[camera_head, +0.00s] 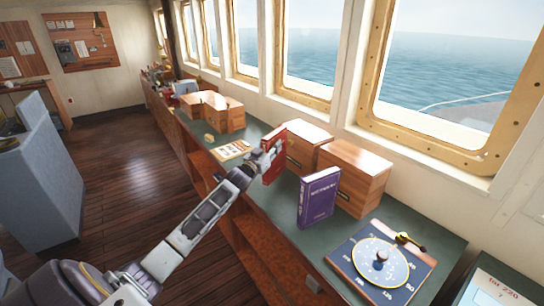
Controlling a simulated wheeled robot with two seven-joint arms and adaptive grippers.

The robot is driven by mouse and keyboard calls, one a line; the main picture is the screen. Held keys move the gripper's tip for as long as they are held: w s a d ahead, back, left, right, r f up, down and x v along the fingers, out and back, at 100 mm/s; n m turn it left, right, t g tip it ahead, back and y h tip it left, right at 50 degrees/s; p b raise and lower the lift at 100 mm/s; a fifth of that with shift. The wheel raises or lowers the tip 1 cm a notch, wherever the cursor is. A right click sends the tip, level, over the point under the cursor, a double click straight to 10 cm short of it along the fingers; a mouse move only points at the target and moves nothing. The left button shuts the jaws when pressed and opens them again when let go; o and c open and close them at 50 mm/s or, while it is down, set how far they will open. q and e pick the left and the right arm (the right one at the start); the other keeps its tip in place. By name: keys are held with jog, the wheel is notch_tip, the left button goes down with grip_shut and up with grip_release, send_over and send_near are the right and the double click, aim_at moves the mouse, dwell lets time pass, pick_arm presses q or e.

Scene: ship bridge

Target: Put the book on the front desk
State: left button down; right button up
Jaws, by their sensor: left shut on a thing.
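My left gripper (266,158) reaches in from the lower left over the long desk. It is shut on a red book (274,156), which it holds upright at the desk. I cannot tell whether the book's lower edge touches the surface. A purple book (318,197) stands upright on the desk (262,198), to the right of the red one and apart from it. The desk has a green top and wooden front and runs under the windows. My right gripper is not in view.
Two wooden boxes (354,176) (302,143) stand behind the books. A dial instrument (380,262) lies on the desk at right. A sheet (232,150) and more wooden boxes (213,112) are farther back. A grey console (42,180) stands at left; the wooden floor between is clear.

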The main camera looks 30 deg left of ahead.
aim_at(278, 165)
pick_arm(q)
jog(key=shift+f, duration=0.2)
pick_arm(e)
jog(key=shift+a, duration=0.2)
pick_arm(q)
notch_tip(278, 165, down, 4)
jog(key=shift+r, duration=0.15)
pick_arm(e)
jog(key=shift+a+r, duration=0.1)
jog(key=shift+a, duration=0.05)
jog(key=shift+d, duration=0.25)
pick_arm(q)
jog(key=c, duration=1.2)
grip_release()
jog(key=shift+f, duration=0.2)
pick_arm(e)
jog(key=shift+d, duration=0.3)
pick_arm(q)
jog(key=shift+o, duration=0.2)
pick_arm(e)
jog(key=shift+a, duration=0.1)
